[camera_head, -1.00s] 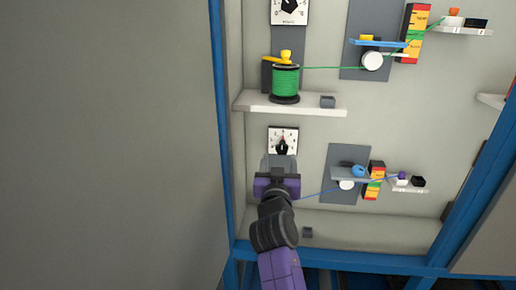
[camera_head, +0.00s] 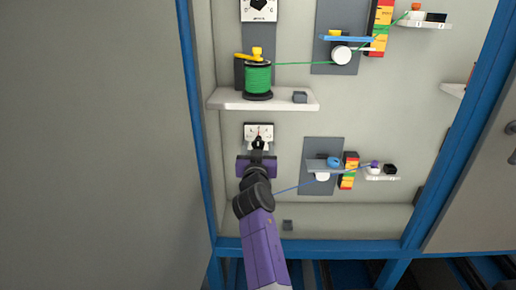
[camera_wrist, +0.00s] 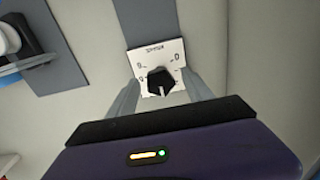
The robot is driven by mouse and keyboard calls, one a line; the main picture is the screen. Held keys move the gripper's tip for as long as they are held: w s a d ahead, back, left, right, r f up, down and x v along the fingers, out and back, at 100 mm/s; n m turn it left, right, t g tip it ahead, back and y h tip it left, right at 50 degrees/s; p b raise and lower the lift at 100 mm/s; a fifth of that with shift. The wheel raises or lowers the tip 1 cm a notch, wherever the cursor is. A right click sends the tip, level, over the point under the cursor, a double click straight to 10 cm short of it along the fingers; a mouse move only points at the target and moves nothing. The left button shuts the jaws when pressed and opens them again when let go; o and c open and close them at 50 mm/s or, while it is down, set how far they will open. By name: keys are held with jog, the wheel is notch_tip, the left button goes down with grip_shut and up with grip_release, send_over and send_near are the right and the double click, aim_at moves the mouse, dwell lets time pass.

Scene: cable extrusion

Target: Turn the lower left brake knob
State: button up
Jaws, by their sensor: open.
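The lower left brake knob is a black faceted knob (camera_wrist: 160,82) with a light pointer mark, on a white dial plate (camera_wrist: 146,58) with printed marks. In the head view the dial plate (camera_head: 258,130) is on the back panel below the left shelf, with the knob (camera_head: 258,142) partly hidden by my gripper. My gripper (camera_wrist: 161,77) is open, and its two grey fingers show to the left and right of the knob in the wrist view. Nothing is held. I cannot tell whether the fingers touch the knob.
A shelf (camera_head: 225,98) with a green spool (camera_head: 258,77) is above the dial. To the right, a grey panel (camera_head: 315,185) carries a blue cable, a small shelf and colored blocks. A blue frame post (camera_head: 190,110) is left of my arm.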

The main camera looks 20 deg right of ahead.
jog(key=shift+c, duration=0.2)
grip_shut()
jog(key=shift+d+f+n, duration=0.15)
jog(key=shift+n, duration=0.25)
dwell(0.4)
jog(key=shift+n+b, duration=0.5)
jog(key=shift+n, duration=0.2)
jog(key=shift+n+b, duration=0.4)
jog(key=shift+n, duration=2.4)
